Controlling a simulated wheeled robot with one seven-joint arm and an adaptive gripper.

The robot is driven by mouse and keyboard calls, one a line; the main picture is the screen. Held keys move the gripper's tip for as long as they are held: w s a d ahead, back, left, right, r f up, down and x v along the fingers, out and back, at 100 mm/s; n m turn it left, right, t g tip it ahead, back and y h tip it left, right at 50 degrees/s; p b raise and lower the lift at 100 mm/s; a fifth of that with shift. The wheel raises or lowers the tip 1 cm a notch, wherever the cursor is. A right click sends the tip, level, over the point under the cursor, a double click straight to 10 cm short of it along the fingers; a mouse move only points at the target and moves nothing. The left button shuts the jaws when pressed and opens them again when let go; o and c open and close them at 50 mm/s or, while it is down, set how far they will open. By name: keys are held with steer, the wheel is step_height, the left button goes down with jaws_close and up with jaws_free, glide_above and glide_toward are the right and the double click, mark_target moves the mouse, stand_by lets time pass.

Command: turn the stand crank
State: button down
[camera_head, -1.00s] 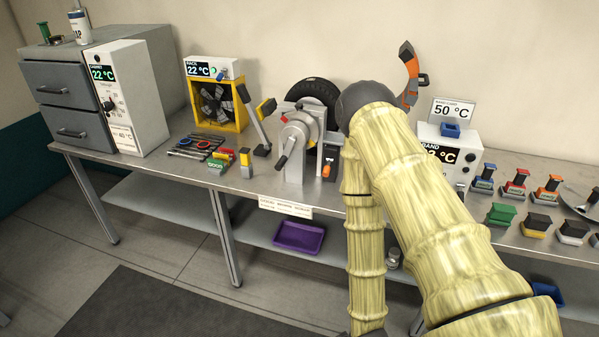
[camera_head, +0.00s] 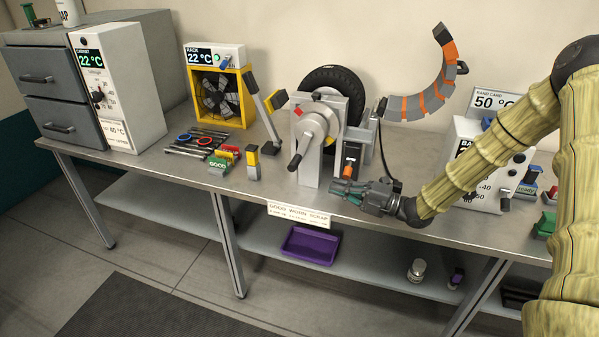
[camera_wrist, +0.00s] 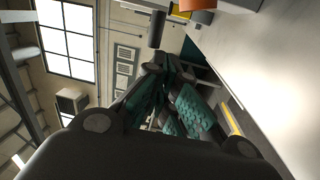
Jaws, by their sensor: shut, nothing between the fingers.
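The grey stand (camera_head: 310,160) stands upright on the bench in front of a black tyre (camera_head: 343,84). Its crank (camera_head: 304,146) is on the front face, with the arm slanting down-left to a dark handle (camera_head: 295,162). My gripper (camera_head: 336,187) is to the right of and below the handle, at the bench's front edge, pointing left. Its teal fingers are shut and empty, apart from the handle. In the wrist view the fingers (camera_wrist: 165,78) are close together. A dark cylinder (camera_wrist: 157,30) lies beyond them; it looks like the crank handle.
An orange-handled part (camera_head: 348,158) sits just right of the stand, near my gripper. A curved orange-grey arm (camera_head: 425,100) rises behind. A yellow-and-black block (camera_head: 253,163) and a lever (camera_head: 262,108) are to the left. A purple tray (camera_head: 310,243) is on the shelf below.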

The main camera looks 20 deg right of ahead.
mark_target(300, 152)
steer(key=w+a+r+n+p, duration=0.1)
steer(key=w+a+r, duration=0.1)
steer(key=w+a, duration=0.4)
steer(key=shift+a+r+y+p, duration=0.2)
steer(key=shift+a+y+p, duration=0.15)
steer(key=shift+a, duration=0.7)
steer(key=shift+w+a+f+b, duration=0.1)
steer(key=shift+w+f+b, duration=0.05)
steer(key=shift+b, duration=0.35)
steer(key=shift+w+a+r+y+b, duration=0.25)
steer(key=shift+a+b, duration=0.15)
steer(key=shift+b, duration=0.4)
